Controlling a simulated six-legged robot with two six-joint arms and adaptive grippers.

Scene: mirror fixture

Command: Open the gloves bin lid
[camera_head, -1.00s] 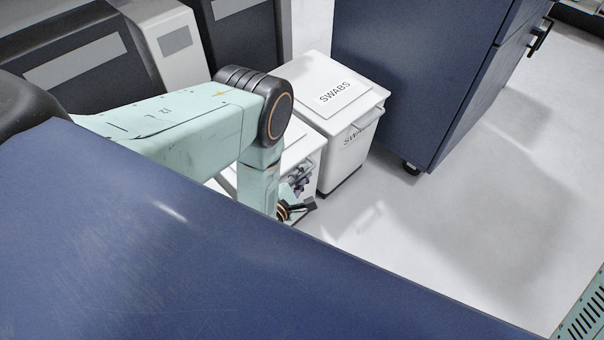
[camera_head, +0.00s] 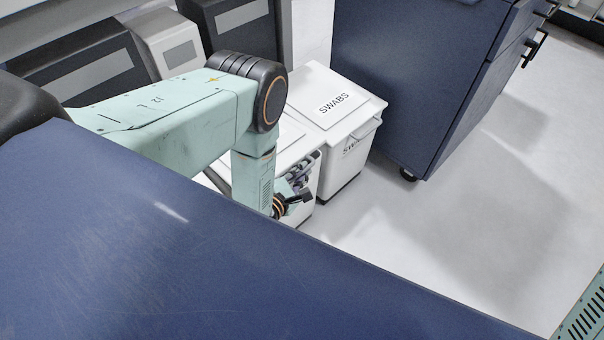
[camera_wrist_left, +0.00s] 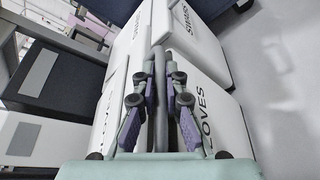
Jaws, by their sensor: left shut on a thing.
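The gloves bin is a white box beside the swabs bin. In the head view its white lid (camera_head: 291,136) shows only in part, behind my left arm. In the left wrist view the bin's lettering, "LOVES" (camera_wrist_left: 207,118), is readable on one face, and a grey bar handle (camera_wrist_left: 160,95) runs along the lid edge. My left gripper (camera_wrist_left: 161,62) is shut on this handle, with a finger on each side. In the head view the left gripper (camera_head: 307,166) is at the bin's front, partly hidden by my forearm. The lid looks closed or nearly so. My right gripper is not in view.
The white swabs bin (camera_head: 350,150) stands close on the right, lid closed. A dark blue cabinet (camera_head: 410,90) on casters stands beyond it. Dark and white bins (camera_head: 95,65) line the back left. A blue surface (camera_head: 150,240) fills the foreground. Floor at right is clear.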

